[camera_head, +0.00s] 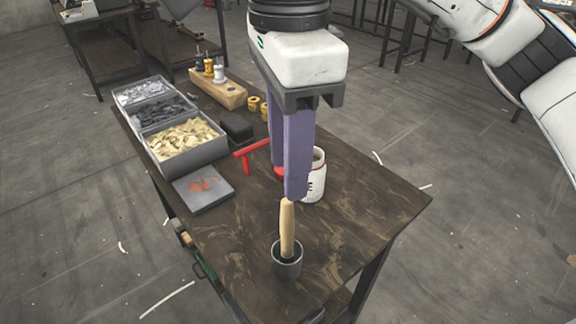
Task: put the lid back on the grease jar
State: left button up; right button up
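The grease jar (316,178) is a white jar with dark lettering, upright on the dark table just right of my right gripper's fingers. Its top looks uncovered, and its left side is hidden by the front finger. My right gripper (287,180) points down with two purple fingers, one behind the other. A small red piece (279,171), perhaps the lid, shows at the left edge of the front finger, near the rear fingertip. Most of it is hidden, so I cannot tell whether it is held or lies behind. My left gripper is out of view.
A wooden-handled tool stands in a grey cup (287,264) just below the fingertips. A red T-shaped piece (250,150), a black box (236,128), a grey pad (201,190), part bins (186,160) and a wooden block (218,90) lie left. The table's right side is clear.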

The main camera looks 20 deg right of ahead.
aim_at(316, 181)
jog(key=k, duration=1)
